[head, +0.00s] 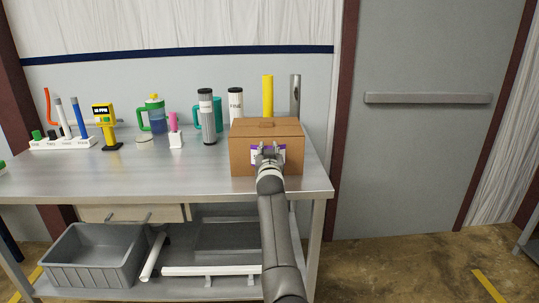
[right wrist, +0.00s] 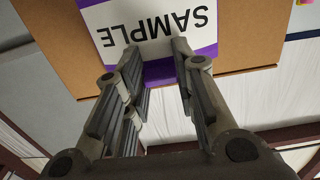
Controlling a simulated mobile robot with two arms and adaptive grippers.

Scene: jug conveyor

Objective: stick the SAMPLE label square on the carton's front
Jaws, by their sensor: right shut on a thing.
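The brown carton (head: 267,133) stands on the right end of the steel bench, its front facing me. The SAMPLE label (right wrist: 158,28) is white with purple bands and reads upside down in the right wrist view. In the head view the label (head: 283,153) shows against the middle of the carton's front, partly hidden by my gripper. My right gripper (head: 268,151) is shut on the label's edge; its fingertips (right wrist: 154,50) also show in the right wrist view. The label looks roughly level with the carton (right wrist: 255,35). I cannot tell whether it touches the cardboard. My left gripper is out of view.
The steel bench (head: 200,182) is clear in front and left of the carton. Filter cartridges (head: 207,118), a green-handled jug (head: 155,117) and a yellow meter (head: 104,120) stand along its back. A grey bin (head: 90,258) sits on the lower shelf.

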